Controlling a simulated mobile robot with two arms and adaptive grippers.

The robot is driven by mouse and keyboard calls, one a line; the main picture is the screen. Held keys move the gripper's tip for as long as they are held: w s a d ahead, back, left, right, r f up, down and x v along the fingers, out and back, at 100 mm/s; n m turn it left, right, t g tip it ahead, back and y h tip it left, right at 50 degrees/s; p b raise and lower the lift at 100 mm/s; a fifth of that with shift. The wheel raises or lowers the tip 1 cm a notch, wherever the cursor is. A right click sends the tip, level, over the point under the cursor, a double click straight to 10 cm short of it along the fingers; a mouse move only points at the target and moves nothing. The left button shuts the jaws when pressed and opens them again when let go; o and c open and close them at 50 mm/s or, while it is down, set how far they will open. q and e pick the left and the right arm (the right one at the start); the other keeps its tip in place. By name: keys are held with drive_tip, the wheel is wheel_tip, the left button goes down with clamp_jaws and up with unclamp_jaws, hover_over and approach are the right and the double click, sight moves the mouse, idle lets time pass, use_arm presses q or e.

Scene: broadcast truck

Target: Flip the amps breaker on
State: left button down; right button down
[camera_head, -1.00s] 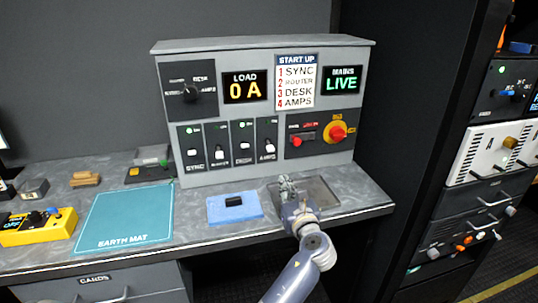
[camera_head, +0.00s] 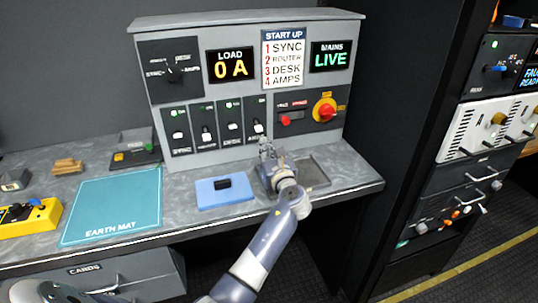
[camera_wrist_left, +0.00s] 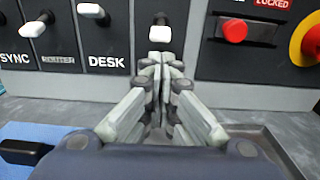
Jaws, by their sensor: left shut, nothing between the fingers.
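The breaker panel (camera_head: 215,125) stands at the back of the bench, with a row of breakers with white levers. My left gripper (camera_head: 266,148) is shut and empty, just below and in front of the amps breaker. In the left wrist view its closed fingertips (camera_wrist_left: 162,65) point at the panel, right below the amps lever; I cannot tell whether they touch it. The amps label is hidden behind the fingers. My right gripper is not in view.
A red button (camera_head: 286,121) and a red rotary knob (camera_head: 325,110) are right of the breakers. A blue pad (camera_head: 210,198) with a black object and a dark tray (camera_head: 313,176) lie on the bench.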

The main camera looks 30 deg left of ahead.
sight(258, 126)
use_arm(q)
drive_tip(key=shift+x, duration=1.9)
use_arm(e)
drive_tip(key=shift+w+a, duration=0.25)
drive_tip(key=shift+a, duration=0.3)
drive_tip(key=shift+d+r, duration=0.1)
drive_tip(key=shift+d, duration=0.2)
